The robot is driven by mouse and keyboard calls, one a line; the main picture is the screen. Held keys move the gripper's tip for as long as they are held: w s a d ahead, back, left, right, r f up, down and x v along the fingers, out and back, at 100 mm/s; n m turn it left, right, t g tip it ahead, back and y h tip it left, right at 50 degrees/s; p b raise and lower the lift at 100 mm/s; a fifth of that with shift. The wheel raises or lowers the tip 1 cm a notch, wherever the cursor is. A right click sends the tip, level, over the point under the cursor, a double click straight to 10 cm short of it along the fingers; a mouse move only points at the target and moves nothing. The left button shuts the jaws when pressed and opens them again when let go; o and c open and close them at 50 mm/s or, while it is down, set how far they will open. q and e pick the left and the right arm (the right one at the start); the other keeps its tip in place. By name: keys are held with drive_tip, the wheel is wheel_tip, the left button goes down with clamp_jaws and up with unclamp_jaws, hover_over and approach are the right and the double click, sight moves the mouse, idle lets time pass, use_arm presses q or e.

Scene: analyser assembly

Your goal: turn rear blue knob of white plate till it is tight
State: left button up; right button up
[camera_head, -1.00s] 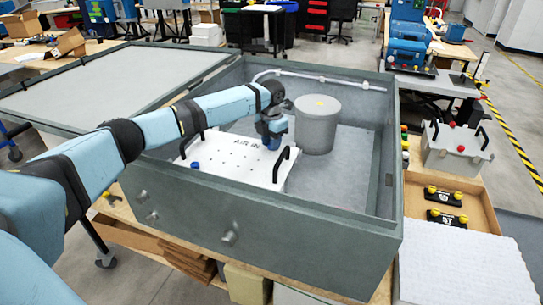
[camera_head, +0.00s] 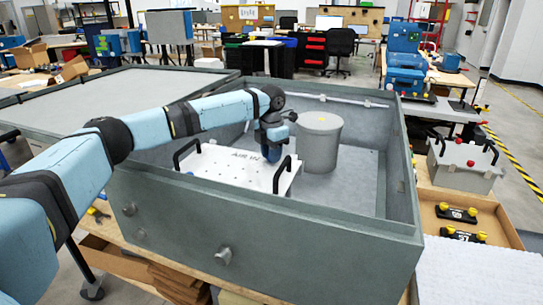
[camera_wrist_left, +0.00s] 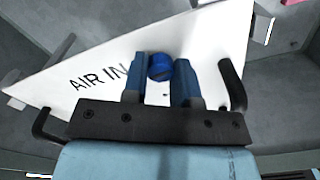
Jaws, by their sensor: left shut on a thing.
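The white plate (camera_head: 222,170) marked AIR IN lies inside the grey open box, with a black handle at each end. My left gripper (camera_head: 272,153) points down at the plate's far right part. In the left wrist view the rear blue knob (camera_wrist_left: 159,67) sits between the two blue fingers of my left gripper (camera_wrist_left: 162,75), which is shut on it. The white plate (camera_wrist_left: 100,72) spreads out behind the fingers there. In the head view the gripper hides this knob. My right gripper is in neither view.
A grey cylinder (camera_head: 319,145) stands in the box just right of my left gripper. The box's front wall (camera_head: 260,235) rises between me and the plate. A grey case (camera_head: 463,166) and a tray with yellow-knobbed black parts (camera_head: 458,213) lie outside to the right.

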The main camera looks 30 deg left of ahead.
use_arm(q)
drive_tip(key=shift+a+r, duration=0.1)
drive_tip(key=shift+r, duration=0.15)
drive_tip(key=o, duration=0.9)
drive_tip(key=shift+f, duration=0.1)
drive_tip(key=shift+o, duration=0.2)
wheel_tip(320, 180, up, 14)
drive_tip(key=p, duration=0.1)
drive_tip(key=shift+p, duration=0.35)
